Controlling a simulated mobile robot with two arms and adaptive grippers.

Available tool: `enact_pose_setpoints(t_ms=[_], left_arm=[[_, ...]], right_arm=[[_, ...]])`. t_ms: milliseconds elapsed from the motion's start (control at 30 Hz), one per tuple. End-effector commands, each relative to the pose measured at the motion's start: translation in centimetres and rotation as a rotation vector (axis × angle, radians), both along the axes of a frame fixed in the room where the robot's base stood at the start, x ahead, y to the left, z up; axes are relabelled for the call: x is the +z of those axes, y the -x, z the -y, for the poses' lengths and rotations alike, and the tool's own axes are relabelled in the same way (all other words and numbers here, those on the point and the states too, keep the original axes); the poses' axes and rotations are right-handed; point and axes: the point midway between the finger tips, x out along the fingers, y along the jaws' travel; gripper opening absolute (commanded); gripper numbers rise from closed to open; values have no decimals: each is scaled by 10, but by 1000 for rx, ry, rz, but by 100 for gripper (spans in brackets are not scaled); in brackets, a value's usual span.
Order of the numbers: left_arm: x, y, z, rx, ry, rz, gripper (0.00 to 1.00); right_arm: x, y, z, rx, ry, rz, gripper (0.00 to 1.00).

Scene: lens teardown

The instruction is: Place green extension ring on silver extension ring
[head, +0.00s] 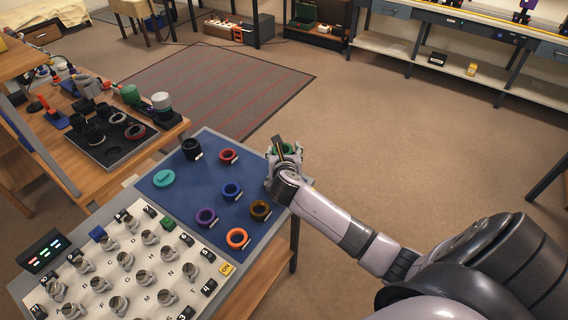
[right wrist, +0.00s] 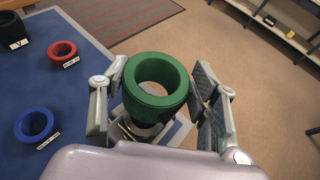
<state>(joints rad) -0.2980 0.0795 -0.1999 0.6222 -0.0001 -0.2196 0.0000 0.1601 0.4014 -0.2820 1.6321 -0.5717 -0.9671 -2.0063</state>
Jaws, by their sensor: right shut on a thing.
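My right gripper (head: 284,153) is shut on the green extension ring (head: 289,148) near the far right corner of the blue mat. In the right wrist view the ring (right wrist: 133,88) sits between the two fingers of the gripper (right wrist: 156,98), its round opening facing the camera. A small dark and metallic shape shows just under the ring in that view, too covered to identify. I cannot make out the silver extension ring for certain; it may be hidden behind the gripper or the green ring. My left gripper is not in view.
On the blue mat (head: 180,200) stand a black ring (head: 192,149), a red ring (head: 228,156), a blue ring (head: 231,190), purple (head: 207,217), brown (head: 260,210) and orange rings (head: 238,238), and a teal disc (head: 164,178). A white board (head: 205,268) with several metal knobs lies in front.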

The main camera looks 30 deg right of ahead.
Motion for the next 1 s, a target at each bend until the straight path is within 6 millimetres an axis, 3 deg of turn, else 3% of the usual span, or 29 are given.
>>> enact_pose_setpoints(t_ms=[400,833,867,1000], left_arm=[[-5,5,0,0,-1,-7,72],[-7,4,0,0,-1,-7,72],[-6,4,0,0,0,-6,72],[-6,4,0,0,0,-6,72]], right_arm=[[-49,0,0,-1,-1,-1,24],[-56,0,0,0,1,1,24],[-55,0,0,0,0,0,58],[-55,0,0,0,0,0,67]])
